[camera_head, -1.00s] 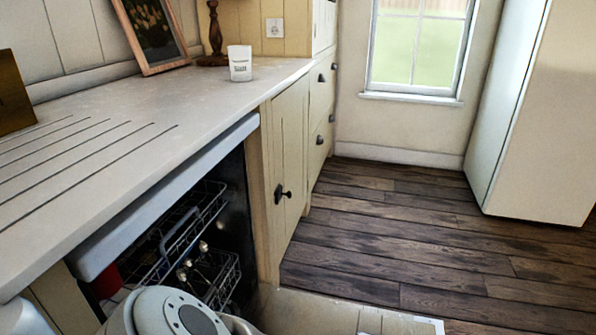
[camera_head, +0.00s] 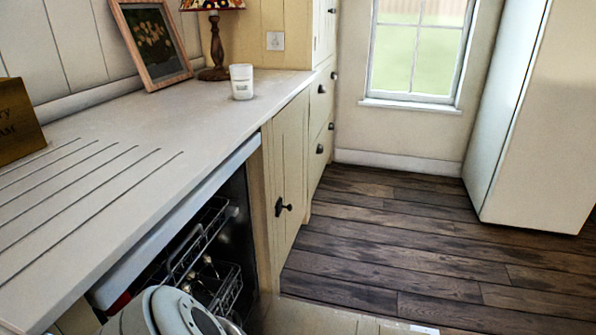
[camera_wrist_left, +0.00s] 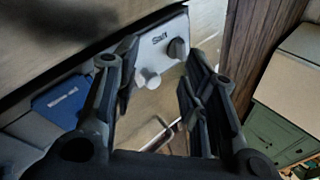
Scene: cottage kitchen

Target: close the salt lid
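In the left wrist view my left gripper (camera_wrist_left: 160,62) is open, its dark fingers spread apart. A white panel (camera_wrist_left: 147,52) with short dark lettering, which may read "Salt", shows beyond and between the fingertips. A dark round knob sits at its right end, and a pale round knob lies just below it. I cannot tell whether this panel is the salt lid, whether it stands open or shut, or whether a finger touches it. The head view shows no salt container or lid that I can make out. My right gripper is in neither view.
In the head view a worktop (camera_head: 120,170) runs along the left, with a white candle cup (camera_head: 241,82), a framed picture (camera_head: 151,42) and a lamp (camera_head: 215,40). An open dishwasher rack (camera_head: 205,265) lies below. The wooden floor (camera_head: 420,235) is clear.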

